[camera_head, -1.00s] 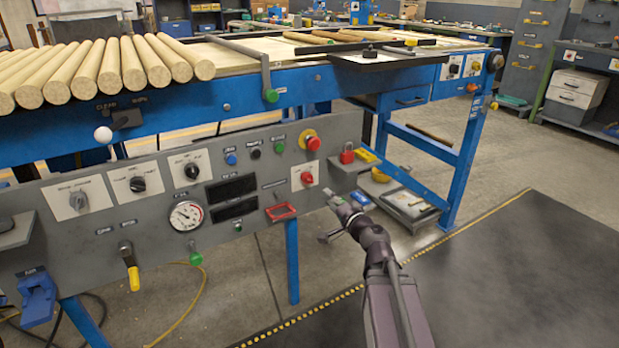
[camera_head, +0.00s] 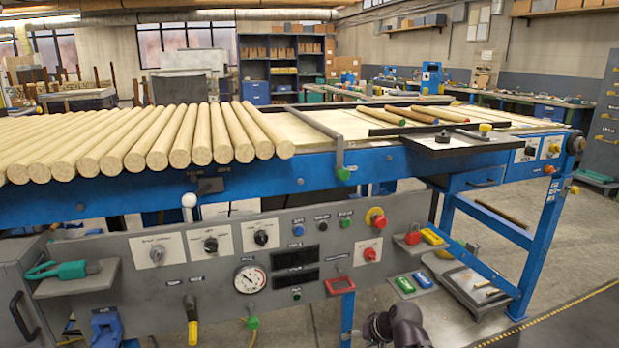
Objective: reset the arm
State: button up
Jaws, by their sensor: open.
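Only a dark, rounded part of my arm shows at the bottom edge, right of centre, below the grey control panel (camera_head: 215,285). My gripper is out of the frame, so its jaws and whatever is near them are hidden. No part of my arm in view visibly touches the panel.
Wooden rods (camera_head: 165,135) lie on the blue-framed line (camera_head: 100,205). The panel carries a gauge (camera_head: 250,278), knobs and a red emergency button (camera_head: 378,220). A small shelf with a green-handled tool (camera_head: 62,269) juts out at left. Floor (camera_head: 590,270) is open at lower right.

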jog(key=s+d+g+h+p, duration=0.3)
jog(key=s+d+g+h, duration=0.2)
jog(key=s+h, duration=0.15)
notch_tip(320, 180, up, 37)
jog(key=p, duration=3.6)
jog(key=shift+s+a+f+n+y+p, duration=0.15)
jog(key=shift+s+a+n+y+p, duration=0.15)
jog(key=shift+y+p, duration=0.15)
jog(key=c, duration=0.3)
jog(key=shift+c, duration=0.4)
